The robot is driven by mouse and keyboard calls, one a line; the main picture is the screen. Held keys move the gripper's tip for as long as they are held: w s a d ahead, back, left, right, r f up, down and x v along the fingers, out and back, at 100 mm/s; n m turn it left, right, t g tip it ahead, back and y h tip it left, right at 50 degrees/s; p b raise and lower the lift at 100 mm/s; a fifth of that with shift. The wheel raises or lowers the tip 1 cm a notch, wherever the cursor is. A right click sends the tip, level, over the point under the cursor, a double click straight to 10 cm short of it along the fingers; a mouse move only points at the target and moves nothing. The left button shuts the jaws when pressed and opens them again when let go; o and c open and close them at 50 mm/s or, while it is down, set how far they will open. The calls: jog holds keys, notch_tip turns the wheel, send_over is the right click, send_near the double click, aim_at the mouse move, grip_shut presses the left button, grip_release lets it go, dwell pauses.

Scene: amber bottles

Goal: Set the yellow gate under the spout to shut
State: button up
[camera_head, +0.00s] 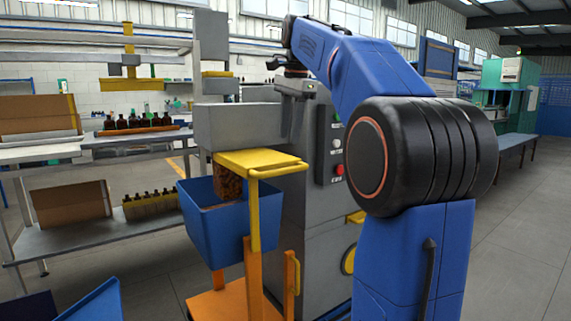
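The yellow gate (262,160) is a flat plate at the underside of the grey spout (236,126). The plate sticks out from under the spout toward me, with a yellow bar (254,215) hanging from its outer end. A brown, grainy mass (229,184) shows below the spout, partly behind the plate, above a blue bin (208,215). My blue arm reaches up and back over the grey machine. Dark parts at its far end (286,63) are small and partly covered by the arm; I cannot make out the fingers. My arm's end is above and apart from the gate.
An orange cart (233,301) stands below the bin. The grey machine (310,215) carries a button panel (337,145). Shelves with amber bottles (137,121) and cardboard boxes (72,203) are at left. Another blue bin edge (95,302) is at bottom left. Open floor lies at right.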

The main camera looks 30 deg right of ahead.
aim_at(286, 169)
jog(key=f, duration=0.3)
jog(key=w+f, duration=0.1)
jog(key=f, duration=0.2)
jog(key=w+f, duration=0.1)
jog(key=f, duration=0.3)
grip_shut()
